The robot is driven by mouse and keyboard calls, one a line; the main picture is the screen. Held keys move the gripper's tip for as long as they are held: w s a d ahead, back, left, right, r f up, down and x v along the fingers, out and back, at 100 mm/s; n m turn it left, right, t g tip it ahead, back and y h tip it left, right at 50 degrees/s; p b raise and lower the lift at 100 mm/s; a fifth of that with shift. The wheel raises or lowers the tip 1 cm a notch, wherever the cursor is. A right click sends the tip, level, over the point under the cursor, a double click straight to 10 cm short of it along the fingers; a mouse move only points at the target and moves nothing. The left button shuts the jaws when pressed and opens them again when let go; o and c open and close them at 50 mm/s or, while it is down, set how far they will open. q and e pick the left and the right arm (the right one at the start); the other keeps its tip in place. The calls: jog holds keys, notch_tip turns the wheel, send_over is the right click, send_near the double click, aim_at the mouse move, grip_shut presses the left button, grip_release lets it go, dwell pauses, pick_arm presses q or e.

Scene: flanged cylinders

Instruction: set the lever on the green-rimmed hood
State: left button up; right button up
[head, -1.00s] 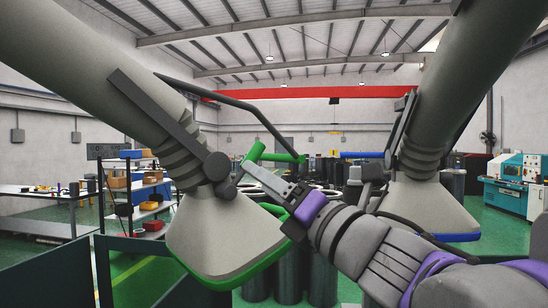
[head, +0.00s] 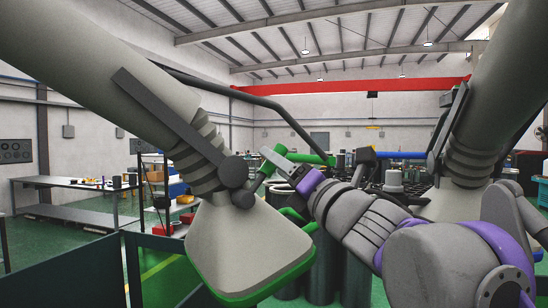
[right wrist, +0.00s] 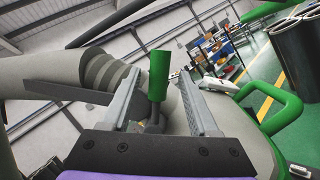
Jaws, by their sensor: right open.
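The green-rimmed hood (head: 245,250) is a pale flared cone at centre left in the head view, on a thick grey arm. Its lever (right wrist: 159,75) has a green cylindrical grip on a dark stem and stands between my right gripper's fingers in the right wrist view. My right gripper (right wrist: 160,78) is open, with a finger on each side of the lever and visible gaps. In the head view my right gripper (head: 270,160) is beside the hood's joint, and its near finger partly hides the lever. My left gripper is not in view.
A green loop handle (right wrist: 283,110) is at the hood's rim. A second hood arm (head: 480,120) stands at the right, with a blue bar (head: 400,155) near it. Dark cylinders (head: 322,260) stand behind the hood. A dark panel (head: 60,265) is at the lower left.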

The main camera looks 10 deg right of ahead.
jog(key=shift+x, duration=1.05)
jog(key=shift+s, duration=0.1)
grip_shut()
dwell(0.6)
